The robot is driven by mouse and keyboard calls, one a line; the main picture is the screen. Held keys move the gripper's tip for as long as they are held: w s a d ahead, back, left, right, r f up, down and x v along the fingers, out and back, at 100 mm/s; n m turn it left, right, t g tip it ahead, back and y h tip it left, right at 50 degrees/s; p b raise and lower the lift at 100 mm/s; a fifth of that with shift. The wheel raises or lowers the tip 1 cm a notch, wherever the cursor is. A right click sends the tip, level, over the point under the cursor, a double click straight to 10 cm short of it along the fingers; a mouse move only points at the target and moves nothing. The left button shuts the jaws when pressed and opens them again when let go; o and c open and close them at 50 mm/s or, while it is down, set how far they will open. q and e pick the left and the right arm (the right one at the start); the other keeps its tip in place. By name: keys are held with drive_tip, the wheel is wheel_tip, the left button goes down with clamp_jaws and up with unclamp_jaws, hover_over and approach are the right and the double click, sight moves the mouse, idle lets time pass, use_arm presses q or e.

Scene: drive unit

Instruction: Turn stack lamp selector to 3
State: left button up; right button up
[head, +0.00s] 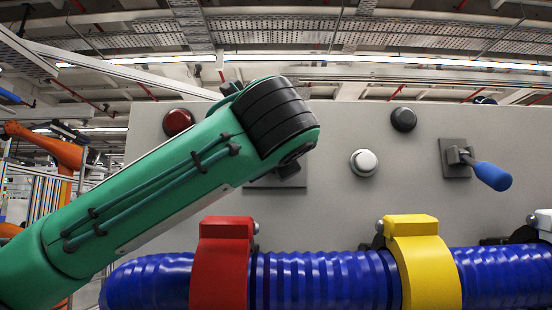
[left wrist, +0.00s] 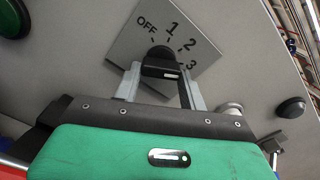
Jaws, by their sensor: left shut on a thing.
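The stack lamp selector is a black knob (left wrist: 160,58) on a square grey plate (left wrist: 125,45) marked OFF, 1, 2 and 3, seen in the left wrist view. My left gripper (left wrist: 163,80) is shut on the knob, one metal finger on each side. I cannot tell for certain which mark the knob points at. In the head view my green left arm covers the knob, and only the lower part of the plate (head: 272,183) shows below the wrist. My right gripper is in neither view.
On the panel are a red button (head: 178,122), a black button (head: 403,119), a white button (head: 363,162) and a blue-handled lever (head: 492,176). A thick blue hose (head: 325,280) with red (head: 220,265) and yellow (head: 428,270) clamps runs in front, below. A green button (left wrist: 12,20) shows in the wrist view.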

use_arm(q)
drive_tip(key=shift+d+f, duration=0.1)
drive_tip(key=shift+f, duration=0.15)
drive_tip(key=o, duration=1)
drive_tip(key=shift+r, duration=0.1)
drive_tip(key=shift+s, duration=0.15)
drive_tip(key=shift+s+b, duration=3.35)
drive_tip(key=shift+s, duration=3.4)
